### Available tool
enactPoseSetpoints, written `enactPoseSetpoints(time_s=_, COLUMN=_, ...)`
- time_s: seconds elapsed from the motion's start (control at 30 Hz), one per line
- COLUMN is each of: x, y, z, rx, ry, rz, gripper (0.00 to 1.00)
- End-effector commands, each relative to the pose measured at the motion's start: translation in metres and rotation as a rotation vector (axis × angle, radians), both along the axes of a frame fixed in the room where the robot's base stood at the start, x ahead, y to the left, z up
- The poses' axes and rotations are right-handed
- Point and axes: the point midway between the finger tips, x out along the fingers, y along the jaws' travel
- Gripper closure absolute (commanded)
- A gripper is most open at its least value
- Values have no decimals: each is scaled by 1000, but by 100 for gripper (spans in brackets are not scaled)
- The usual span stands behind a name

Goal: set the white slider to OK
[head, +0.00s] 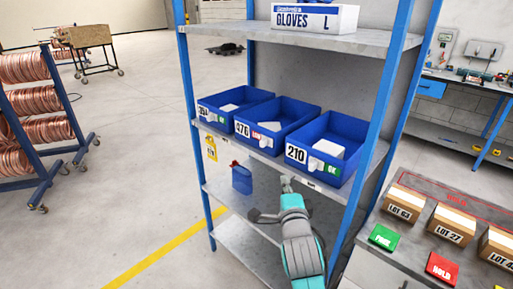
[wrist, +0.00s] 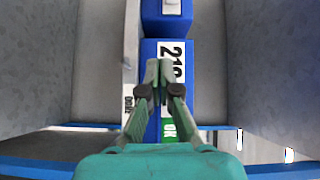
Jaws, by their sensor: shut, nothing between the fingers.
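A blue bin labelled 210 (head: 343,128) stands at the right end of the middle shelf. On its front, a white slider (head: 315,163) sits between the number label and a green OK field (head: 332,170). My gripper (head: 286,182) is shut and empty, in front of and below this bin's front. In the wrist view my gripper (wrist: 159,72) points at the 210 bin (wrist: 149,50), its fingers over part of the front. The green field (wrist: 168,130) shows beside the right finger.
Blue bins 376 (head: 284,115) and 354 (head: 240,99) stand to the left; 376 shows a red field. A blue jug (head: 242,180) stands on the shelf below. Blue rack posts (head: 367,130) flank the bins. A bench with cartons (head: 404,203) is at right.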

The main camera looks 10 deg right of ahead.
Motion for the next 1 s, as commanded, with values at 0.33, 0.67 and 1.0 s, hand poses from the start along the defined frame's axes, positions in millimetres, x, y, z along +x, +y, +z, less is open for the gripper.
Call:
enactPoseSetpoints(time_s=0.33, x=12, y=-1, z=19, rx=55, ry=-16, rz=-11, gripper=100)
enactPoseSetpoints(time_s=0.67, x=16, y=-2, z=19, rx=53, ry=-16, rz=-12, gripper=100)
enactPoseSetpoints(time_s=1.0, x=68, y=-10, z=19, rx=53, ry=-16, rz=-11, gripper=100)
